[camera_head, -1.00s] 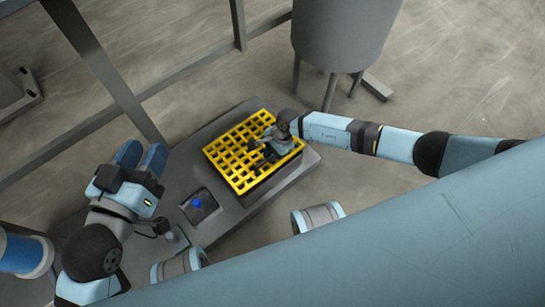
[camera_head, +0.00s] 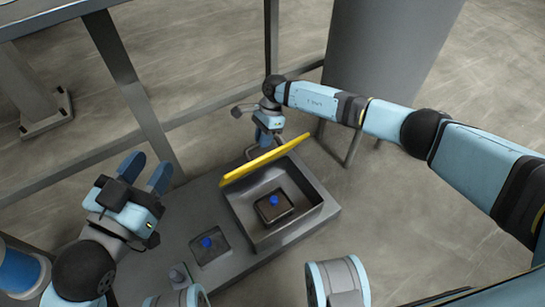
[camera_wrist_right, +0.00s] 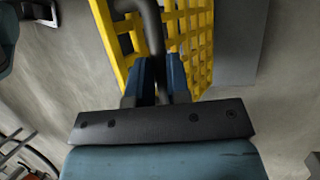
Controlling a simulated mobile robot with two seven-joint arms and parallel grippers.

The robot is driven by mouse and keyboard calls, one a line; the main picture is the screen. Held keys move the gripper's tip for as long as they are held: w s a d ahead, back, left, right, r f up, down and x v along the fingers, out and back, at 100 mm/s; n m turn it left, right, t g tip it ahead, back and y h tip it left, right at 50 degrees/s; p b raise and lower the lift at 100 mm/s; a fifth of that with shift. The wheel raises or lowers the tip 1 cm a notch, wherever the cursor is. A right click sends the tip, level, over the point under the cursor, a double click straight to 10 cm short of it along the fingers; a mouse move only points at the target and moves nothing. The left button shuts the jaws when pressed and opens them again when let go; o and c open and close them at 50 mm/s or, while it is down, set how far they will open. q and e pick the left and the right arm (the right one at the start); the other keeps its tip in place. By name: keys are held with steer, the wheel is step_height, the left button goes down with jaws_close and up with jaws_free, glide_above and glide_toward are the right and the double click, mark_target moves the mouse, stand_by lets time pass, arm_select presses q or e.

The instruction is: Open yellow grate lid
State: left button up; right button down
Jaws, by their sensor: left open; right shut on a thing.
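The yellow grate lid (camera_head: 265,162) stands steeply tilted along the back edge of the grey box (camera_head: 318,215), which lies open below it. In the right wrist view the yellow bars of the lid (camera_wrist_right: 196,45) run just beyond my fingers. My right gripper (camera_head: 262,138) is behind the raised lid at the box's far side. In its wrist view the blue fingers (camera_wrist_right: 162,75) are closed around a dark curved bar (camera_wrist_right: 152,30) by the lid. My left gripper (camera_head: 146,172) is open and empty, left of the box and apart from the lid.
Inside the box is a dark block with a blue knob (camera_head: 274,200). Another blue knob (camera_head: 206,242) sits on a plate left of the box. A large grey tank (camera_head: 385,50) stands behind at right, and a grey frame post (camera_head: 130,85) rises at left.

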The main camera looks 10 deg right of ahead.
steer(key=shift+g+h, duration=0.3)
steer(key=shift+g, duration=0.5)
steer(key=shift+w+a+f+b, duration=0.1)
steer(key=shift+w+a+b, duration=0.2)
steer(key=shift+w, duration=0.6)
steer(key=shift+w+a+f+b, duration=0.1)
steer(key=shift+w+a, duration=0.25)
steer(key=shift+w, duration=0.5)
steer(key=shift+w+a+b, duration=0.2)
steer(key=shift+w+a, duration=0.15)
steer(key=shift+w, duration=0.55)
steer(key=c, duration=1.1)
jaws_free()
steer(key=shift+w+f, duration=0.15)
steer(key=p+v, duration=0.1)
steer(key=v, duration=1.3)
